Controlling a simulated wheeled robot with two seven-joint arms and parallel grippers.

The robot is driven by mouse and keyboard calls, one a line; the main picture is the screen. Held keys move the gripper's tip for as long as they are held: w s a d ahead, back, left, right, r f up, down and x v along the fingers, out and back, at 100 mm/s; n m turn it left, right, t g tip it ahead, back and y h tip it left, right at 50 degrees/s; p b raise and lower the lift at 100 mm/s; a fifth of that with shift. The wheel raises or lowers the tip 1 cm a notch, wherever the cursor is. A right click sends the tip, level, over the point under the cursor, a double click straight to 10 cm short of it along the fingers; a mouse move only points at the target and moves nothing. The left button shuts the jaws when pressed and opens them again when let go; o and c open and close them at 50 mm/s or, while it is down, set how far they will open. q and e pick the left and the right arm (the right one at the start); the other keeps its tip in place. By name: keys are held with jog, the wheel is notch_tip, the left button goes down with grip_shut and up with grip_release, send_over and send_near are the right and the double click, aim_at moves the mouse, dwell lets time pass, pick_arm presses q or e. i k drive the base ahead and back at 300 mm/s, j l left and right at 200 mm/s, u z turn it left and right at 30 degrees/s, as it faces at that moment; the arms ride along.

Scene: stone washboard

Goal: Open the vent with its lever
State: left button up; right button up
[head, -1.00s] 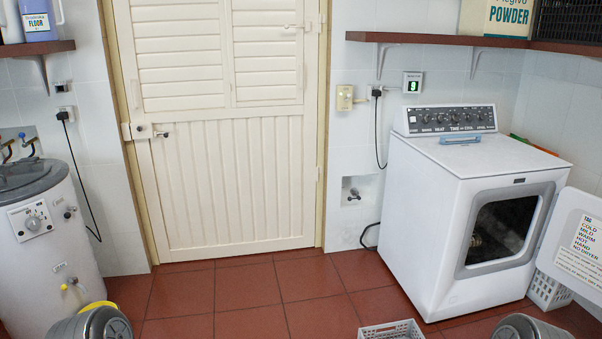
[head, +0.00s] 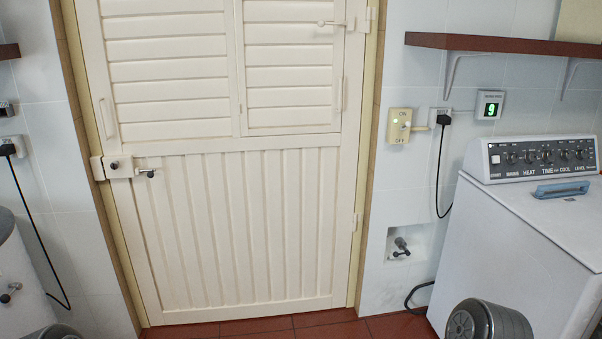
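The cream door (head: 250,220) stands shut in front of me, with louvred panels in its upper half. The left louvred panel (head: 165,68) is wide. The right louvred panel (head: 288,75) sits in its own frame. Their slats look flat and closed. I cannot tell for certain which of these works the vent. Neither gripper is in view; only rounded grey parts of my arms show at the bottom edge.
A latch with a knob (head: 147,172) is at the door's left edge. A red-brown shelf (head: 500,42) juts out at the upper right. A wall switch (head: 399,125) and a tap (head: 402,246) are right of the door. A white dryer (head: 510,250) stands at the right. Red floor (head: 330,328) lies before the door.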

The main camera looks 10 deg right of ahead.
aim_at(396, 254)
jog(key=i+j+z, duration=0.2)
jog(key=i+z, duration=0.25)
jog(key=i, duration=0.25)
jog(key=i+j+z, duration=0.45)
jog(key=i, duration=0.2)
jog(key=i+j+z, duration=0.5)
jog(key=i+j, duration=0.1)
jog(key=i, duration=0.75)
jog(key=i+z, duration=0.1)
jog(key=z, duration=1.45)
jog(key=j, duration=0.75)
